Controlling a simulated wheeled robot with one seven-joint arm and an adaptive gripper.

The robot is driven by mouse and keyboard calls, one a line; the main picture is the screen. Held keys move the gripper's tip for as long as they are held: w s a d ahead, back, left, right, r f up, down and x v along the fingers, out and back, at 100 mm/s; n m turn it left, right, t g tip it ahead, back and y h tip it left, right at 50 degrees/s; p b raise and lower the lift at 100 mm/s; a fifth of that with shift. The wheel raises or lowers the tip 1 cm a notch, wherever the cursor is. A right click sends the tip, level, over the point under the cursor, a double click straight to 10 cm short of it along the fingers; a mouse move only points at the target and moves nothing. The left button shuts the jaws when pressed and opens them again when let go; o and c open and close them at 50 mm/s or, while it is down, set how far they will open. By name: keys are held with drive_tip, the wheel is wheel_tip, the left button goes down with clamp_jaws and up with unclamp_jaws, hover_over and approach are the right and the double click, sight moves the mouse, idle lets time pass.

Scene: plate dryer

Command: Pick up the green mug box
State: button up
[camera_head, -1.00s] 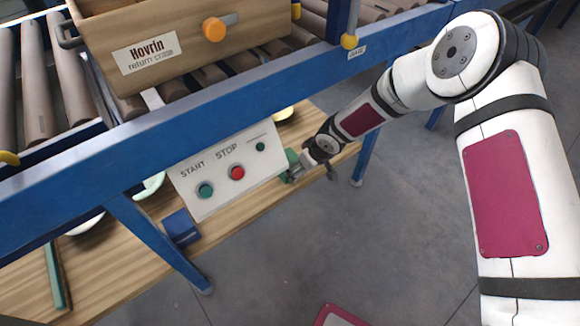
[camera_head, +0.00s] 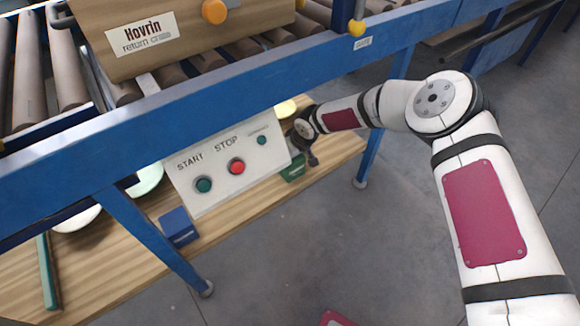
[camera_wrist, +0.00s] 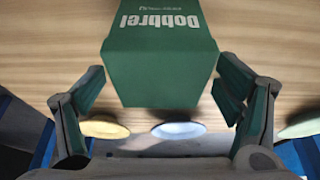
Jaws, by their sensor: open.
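The green mug box (camera_wrist: 160,60) with white lettering "Dobbrel" stands on the wooden shelf in the wrist view. In the head view, part of the green mug box (camera_head: 293,171) shows beside the right edge of the control panel. My gripper (camera_wrist: 160,100) is open, with one finger on each side of the box's near end in the wrist view. A gap shows between the left finger and the box; the right finger is close to the box, and I cannot tell if it touches. In the head view my gripper (camera_head: 308,152) is small and partly hidden by the panel.
The control panel (camera_head: 218,193) with START and STOP buttons hangs just left of my gripper. The blue conveyor frame (camera_head: 200,95) runs above the shelf (camera_head: 120,270). A blue box (camera_head: 179,227) stands farther left. Several plates (camera_wrist: 179,130) lie near the gripper. The floor at right is clear.

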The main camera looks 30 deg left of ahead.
drive_tip(key=c, duration=1.5)
drive_tip(key=shift+r, duration=0.2)
